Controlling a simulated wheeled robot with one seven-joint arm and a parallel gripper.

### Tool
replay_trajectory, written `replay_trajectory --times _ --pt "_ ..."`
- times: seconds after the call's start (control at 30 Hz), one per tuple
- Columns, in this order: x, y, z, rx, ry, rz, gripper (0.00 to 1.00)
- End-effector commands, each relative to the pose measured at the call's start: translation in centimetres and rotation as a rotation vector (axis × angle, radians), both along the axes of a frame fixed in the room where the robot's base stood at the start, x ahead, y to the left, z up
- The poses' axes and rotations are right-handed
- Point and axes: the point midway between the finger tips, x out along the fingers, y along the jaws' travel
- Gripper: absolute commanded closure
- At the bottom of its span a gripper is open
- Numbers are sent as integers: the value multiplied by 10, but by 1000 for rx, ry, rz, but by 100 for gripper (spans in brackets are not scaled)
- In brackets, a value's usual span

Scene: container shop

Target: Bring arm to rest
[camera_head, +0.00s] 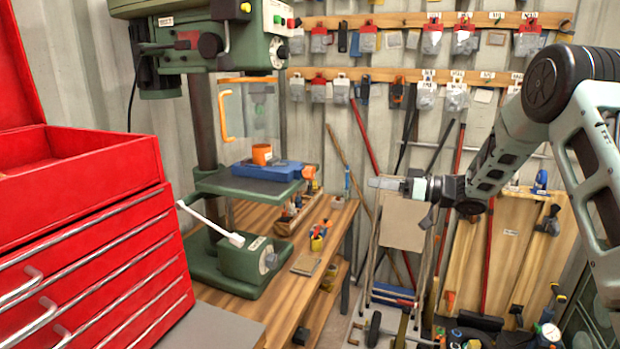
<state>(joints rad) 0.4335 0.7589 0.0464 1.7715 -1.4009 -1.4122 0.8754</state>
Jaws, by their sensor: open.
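My arm reaches in from the right edge of the head view, bent at a dark joint high on the right. My gripper (385,184) is at the middle of the view, pointing left, in the air to the right of the green drill press. It is seen from the side and small, so the gap between its fingers is hard to make out. It is open, and nothing shows between its fingers. It appears apart from everything around it.
A red tool chest (95,235) fills the left. Tools lean on the back wall, below hanging packets. Clutter covers the lower right floor.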

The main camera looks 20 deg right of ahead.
Motion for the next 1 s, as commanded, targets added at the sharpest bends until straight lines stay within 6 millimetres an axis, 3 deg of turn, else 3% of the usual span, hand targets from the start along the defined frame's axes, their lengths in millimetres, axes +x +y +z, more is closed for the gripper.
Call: replay_trajectory --times 0.17,0.33,0.47,0.57,0.67,0.73,0.83,1.0 --pt "9 22 8 -38 -7 -46 43" --pt "20 87 23 -183 23 -209 43" --pt "0 139 22 -337 115 -317 43" --pt "-37 174 12 -470 219 -358 43" --pt "-93 202 -3 -615 342 -357 43" --pt "-140 216 -15 -721 436 -332 43" --pt "-211 228 -31 -861 562 -272 43" --pt "-324 230 -47 -1060 744 -132 43"
